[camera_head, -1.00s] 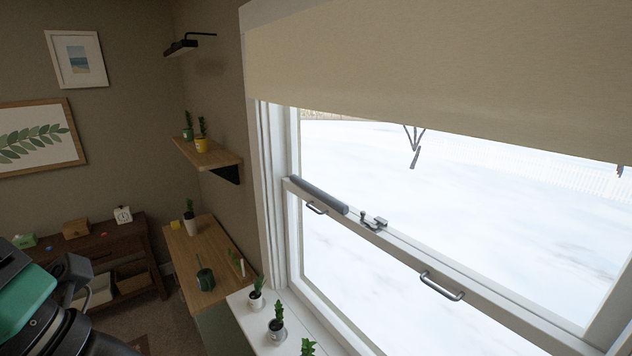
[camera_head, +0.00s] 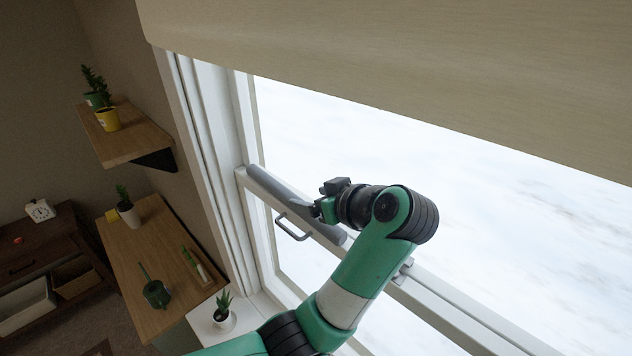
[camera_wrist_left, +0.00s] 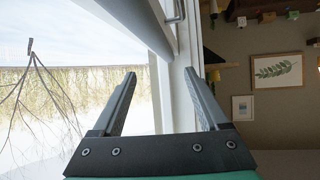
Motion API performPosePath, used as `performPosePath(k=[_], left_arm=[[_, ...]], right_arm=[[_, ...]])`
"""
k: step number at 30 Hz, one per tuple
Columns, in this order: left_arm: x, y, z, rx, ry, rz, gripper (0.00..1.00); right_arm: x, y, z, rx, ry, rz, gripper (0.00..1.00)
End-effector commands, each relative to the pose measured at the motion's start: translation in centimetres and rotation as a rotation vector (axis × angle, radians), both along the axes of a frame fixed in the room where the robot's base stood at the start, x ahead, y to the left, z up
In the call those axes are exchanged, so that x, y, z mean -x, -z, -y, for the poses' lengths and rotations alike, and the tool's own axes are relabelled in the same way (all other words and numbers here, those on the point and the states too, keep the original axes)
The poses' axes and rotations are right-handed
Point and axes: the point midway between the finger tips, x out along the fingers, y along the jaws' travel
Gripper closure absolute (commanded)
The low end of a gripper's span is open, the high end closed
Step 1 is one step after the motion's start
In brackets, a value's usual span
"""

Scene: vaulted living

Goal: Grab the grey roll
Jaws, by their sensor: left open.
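The grey roll (camera_head: 270,185) lies along the top of the window's middle rail, in the head view. My left gripper (camera_head: 314,206) is over the roll's right half and hides part of it. The roll's right end shows below my gripper. I cannot tell whether the fingers touch the roll. In the left wrist view the two fingers (camera_wrist_left: 160,76) stand apart with nothing held between them. My right gripper is not in view.
A metal sash handle (camera_head: 293,228) sticks out below the roll. The blind (camera_head: 400,70) hangs above. A potted plant (camera_head: 224,312) stands on the sill. A wooden shelf (camera_head: 125,140) and a wooden table (camera_head: 160,250) with plants are at the left.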

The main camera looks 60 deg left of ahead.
Motion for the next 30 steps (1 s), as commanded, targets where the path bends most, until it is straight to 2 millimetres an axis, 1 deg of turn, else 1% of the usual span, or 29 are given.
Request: performPosePath(k=[3,5,9,12,15,20,25,27,30], left_arm=[[0.1,0.1,-0.5,-0.001,-0.005,0.001,0.23],[0.2,0.3,-1.2,-0.002,-0.007,0.0,0.23],[0.4,1.6,-3.6,-0.002,-0.008,0.0,0.23],[0.5,2.4,-5.0,-0.003,-0.008,0.001,0.23],[0.5,2.9,-5.7,-0.002,-0.005,0.003,0.23],[0.5,3.1,-6.1,-0.003,-0.006,0.003,0.23],[0.3,4.2,-8.6,-0.002,-0.008,0.0,0.23],[0.4,4.9,-9.5,-0.003,-0.008,0.0,0.23],[0.4,5.4,-10.3,-0.003,-0.005,0.004,0.23]], right_arm=[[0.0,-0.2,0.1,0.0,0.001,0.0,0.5],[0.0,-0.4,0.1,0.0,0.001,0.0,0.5],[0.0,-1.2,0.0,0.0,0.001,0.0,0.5],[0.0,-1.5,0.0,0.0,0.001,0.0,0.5],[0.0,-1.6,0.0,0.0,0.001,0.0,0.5],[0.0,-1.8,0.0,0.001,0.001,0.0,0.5],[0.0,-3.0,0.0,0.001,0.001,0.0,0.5],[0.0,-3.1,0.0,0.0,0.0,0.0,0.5],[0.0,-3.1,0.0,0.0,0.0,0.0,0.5]])
